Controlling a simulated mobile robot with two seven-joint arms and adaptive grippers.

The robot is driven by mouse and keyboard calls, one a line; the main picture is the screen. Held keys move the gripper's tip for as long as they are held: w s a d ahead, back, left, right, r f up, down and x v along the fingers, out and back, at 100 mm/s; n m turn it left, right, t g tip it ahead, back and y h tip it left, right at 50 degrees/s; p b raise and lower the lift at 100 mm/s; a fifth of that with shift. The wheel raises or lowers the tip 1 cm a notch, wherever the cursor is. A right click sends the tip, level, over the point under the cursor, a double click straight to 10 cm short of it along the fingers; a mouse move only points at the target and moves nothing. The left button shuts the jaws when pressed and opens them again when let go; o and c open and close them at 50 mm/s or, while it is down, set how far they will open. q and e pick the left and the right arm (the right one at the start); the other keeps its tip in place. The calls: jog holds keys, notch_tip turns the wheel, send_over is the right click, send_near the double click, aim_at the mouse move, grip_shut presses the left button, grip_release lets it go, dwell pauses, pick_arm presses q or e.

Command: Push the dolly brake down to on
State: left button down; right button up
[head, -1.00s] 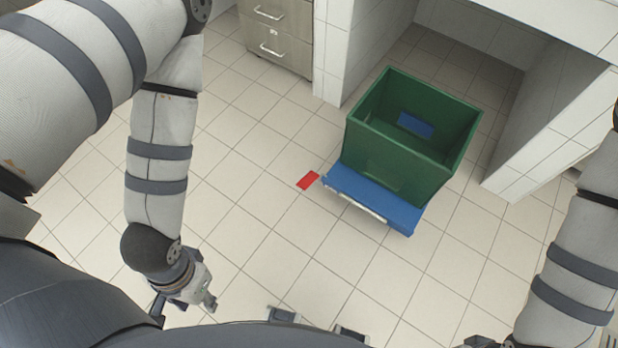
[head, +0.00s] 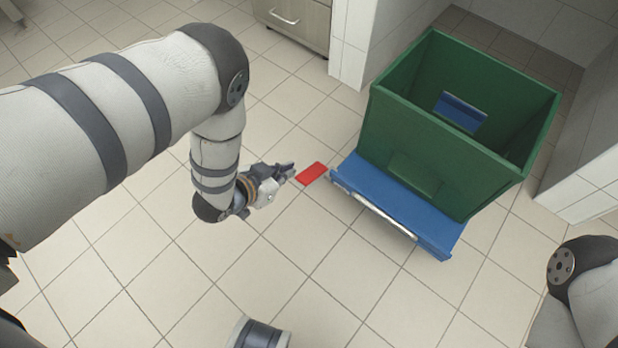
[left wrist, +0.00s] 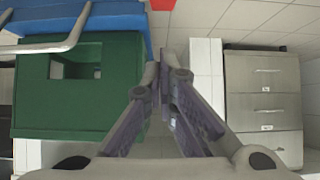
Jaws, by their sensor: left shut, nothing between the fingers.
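The blue dolly (head: 395,207) stands on the floor right of centre in the head view, with a pale bar along its front edge. The flat red brake pedal (head: 311,174) sticks out at the dolly's left front corner. I cannot tell whether the pedal is up or down. My left gripper (head: 290,171) is shut and empty, its tips just left of the pedal. Whether they touch it is unclear. In the left wrist view its fingers (left wrist: 172,76) meet near the middle. My right gripper is out of view.
A large empty-looking green bin (head: 440,135) sits on the dolly. A blue panel (head: 460,112) shows inside it. White tiled walls (head: 590,180) stand on both sides behind it, with a drawer cabinet (head: 290,22) at the back. The floor in front is clear.

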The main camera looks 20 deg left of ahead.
pick_arm(q)
jog(key=b, duration=0.5)
send_over(305, 179)
jog(key=w, duration=0.2)
jog(key=f, duration=0.6)
jog(key=shift+d+f, duration=0.3)
jog(key=shift+d, duration=0.05)
jog(key=shift+s+a+f+b, duration=0.15)
jog(key=shift+s+f+b, duration=0.15)
jog(key=shift+f, duration=0.25)
jog(key=shift+s+a+f+b, duration=0.15)
jog(key=shift+s+f, duration=0.2)
jog(key=shift+f, duration=0.2)
jog(key=shift+s+f, duration=0.15)
jog(key=shift+f, duration=0.15)
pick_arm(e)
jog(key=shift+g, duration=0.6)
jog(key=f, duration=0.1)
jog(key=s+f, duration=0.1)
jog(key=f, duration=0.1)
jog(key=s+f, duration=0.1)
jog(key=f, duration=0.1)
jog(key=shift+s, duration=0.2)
